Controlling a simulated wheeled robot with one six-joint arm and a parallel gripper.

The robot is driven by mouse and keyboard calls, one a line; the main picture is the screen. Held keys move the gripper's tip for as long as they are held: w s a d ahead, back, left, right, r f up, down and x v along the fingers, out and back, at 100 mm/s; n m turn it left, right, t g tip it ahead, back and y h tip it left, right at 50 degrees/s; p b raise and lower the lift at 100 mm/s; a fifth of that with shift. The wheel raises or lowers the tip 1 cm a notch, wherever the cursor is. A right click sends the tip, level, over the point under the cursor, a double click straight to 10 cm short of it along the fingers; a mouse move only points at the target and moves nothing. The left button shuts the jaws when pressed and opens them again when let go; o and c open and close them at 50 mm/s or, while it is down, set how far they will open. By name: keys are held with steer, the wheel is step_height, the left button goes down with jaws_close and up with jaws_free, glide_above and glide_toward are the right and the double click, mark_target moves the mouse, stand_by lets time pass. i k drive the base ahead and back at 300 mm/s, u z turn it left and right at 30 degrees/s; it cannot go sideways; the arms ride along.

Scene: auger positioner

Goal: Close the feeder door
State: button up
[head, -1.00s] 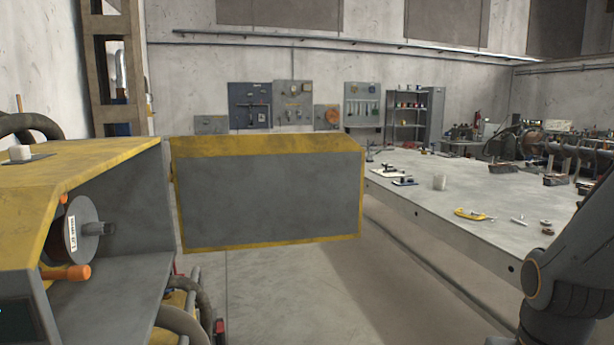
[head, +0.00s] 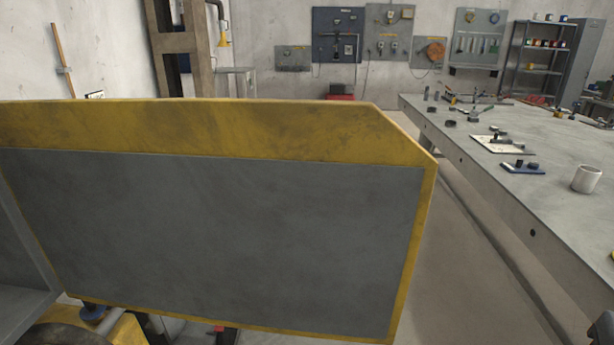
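The feeder door (head: 225,235) fills the left and middle of the head view. It is a grey panel with a worn yellow edge, and it stands open, swung out from the feeder. A strip of the feeder's grey inside (head: 22,270) shows at the lower left, beside the door's hinge side. The door's free edge is at the right, with floor beyond it. My gripper is not in view; only a small dark piece of my arm shows at the lower right edge.
A long grey workbench (head: 545,215) runs along the right, with a white mug (head: 587,179) and small tools on it. Clear floor (head: 475,280) lies between door and bench. Tool boards and a shelf (head: 538,62) stand at the back wall.

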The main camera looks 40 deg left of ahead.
mark_target(293, 217)
steer(key=i, duration=1.3)
steer(key=u, duration=0.85)
steer(key=i, duration=1.4)
steer(key=u, duration=4.2)
steer(key=i, duration=0.45)
steer(key=z, duration=0.5)
